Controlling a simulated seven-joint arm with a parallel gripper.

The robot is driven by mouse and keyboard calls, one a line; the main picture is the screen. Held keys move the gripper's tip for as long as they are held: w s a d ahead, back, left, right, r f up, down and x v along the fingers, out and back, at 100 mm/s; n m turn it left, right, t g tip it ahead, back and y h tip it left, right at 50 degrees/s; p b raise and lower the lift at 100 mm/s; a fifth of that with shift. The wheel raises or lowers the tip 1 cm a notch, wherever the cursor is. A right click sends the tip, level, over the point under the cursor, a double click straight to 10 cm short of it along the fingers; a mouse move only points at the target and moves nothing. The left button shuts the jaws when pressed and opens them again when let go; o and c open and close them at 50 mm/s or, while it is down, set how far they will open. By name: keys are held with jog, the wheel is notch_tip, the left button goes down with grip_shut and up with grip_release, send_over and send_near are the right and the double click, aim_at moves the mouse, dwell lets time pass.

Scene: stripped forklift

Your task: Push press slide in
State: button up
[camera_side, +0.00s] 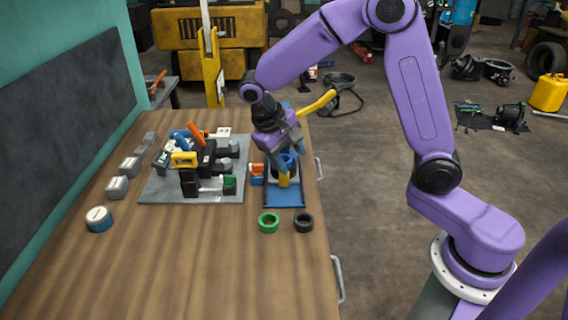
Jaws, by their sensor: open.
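The press stands near the right edge of the wooden table, with a blue base plate (285,203) and a yellow lever (317,103) slanting up to the right. A yellow post (283,180) and a dark blue collar show low on the press. An orange, white and blue piece (257,174) sits at its left side. I cannot tell which part is the slide. My gripper (286,160) is open and points down at the press, its fingers around or in front of the collar. Contact cannot be told. My gripper hides much of the press's upper part.
A grey plate (160,193) with several clamps stands left of the press. A green ring (268,222) and a black ring (304,223) lie in front of it. Grey blocks and a blue-white round tin (99,219) are at the left. The table's front is clear.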

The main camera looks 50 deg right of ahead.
jog(key=s+a+f+n+t+h, duration=0.25)
jog(key=s+n+h, duration=0.25)
jog(key=n, duration=0.5)
jog(key=n+t, duration=0.9)
jog(key=n, duration=0.8)
send_near(284, 176)
jog(key=shift+g, duration=0.25)
jog(key=x, duration=0.8)
jog(key=shift+w+r, duration=0.15)
jog(key=shift+w, duration=0.1)
